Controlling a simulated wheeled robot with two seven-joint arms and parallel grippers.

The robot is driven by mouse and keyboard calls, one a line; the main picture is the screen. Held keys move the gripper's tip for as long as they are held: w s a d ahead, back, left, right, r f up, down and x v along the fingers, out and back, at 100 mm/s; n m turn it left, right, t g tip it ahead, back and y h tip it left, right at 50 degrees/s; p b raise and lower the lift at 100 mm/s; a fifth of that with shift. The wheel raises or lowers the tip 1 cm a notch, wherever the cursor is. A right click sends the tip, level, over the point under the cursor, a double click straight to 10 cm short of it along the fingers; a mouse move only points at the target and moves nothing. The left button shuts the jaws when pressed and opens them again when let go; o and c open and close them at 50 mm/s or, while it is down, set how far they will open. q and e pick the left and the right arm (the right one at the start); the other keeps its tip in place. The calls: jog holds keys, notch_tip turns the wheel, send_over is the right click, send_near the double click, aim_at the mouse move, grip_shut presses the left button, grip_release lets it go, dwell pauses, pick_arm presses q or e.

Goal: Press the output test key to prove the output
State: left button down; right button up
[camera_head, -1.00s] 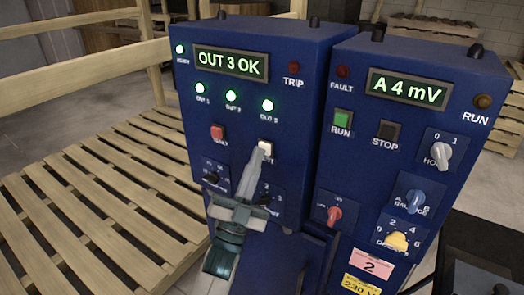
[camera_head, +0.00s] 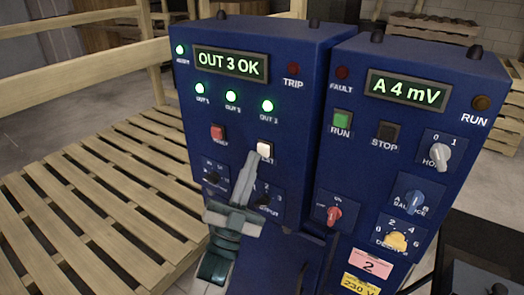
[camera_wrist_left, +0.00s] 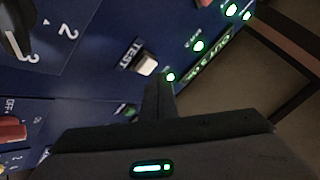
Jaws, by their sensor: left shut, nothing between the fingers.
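The white test key (camera_head: 264,149) is on the left blue control box, below the row of green lamps. It also shows in the left wrist view (camera_wrist_left: 146,64) beside the label TEST. My left gripper (camera_head: 252,158) is shut and empty, its tip just below and left of the key; the head view does not settle whether they touch. In the left wrist view the fingers (camera_wrist_left: 158,84) stand a little below the key. The display (camera_head: 230,64) reads OUT 3 OK. The lamps OUT 1, OUT 2 and OUT 3 (camera_head: 267,106) are lit green. My right gripper is not in view.
A red key (camera_head: 217,132) sits left of the test key, and a black selector knob (camera_head: 263,200) below it. The right blue box has a display (camera_head: 408,88) reading A 4 mV, keys and several knobs. A wooden pallet (camera_head: 90,200) lies at left.

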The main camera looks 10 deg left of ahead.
pick_arm(q)
jog(key=s, duration=0.1)
jog(key=s+a, duration=0.1)
jog(key=s, duration=0.1)
jog(key=s+p, duration=0.1)
jog(key=shift+s+a, duration=0.35)
dwell(0.7)
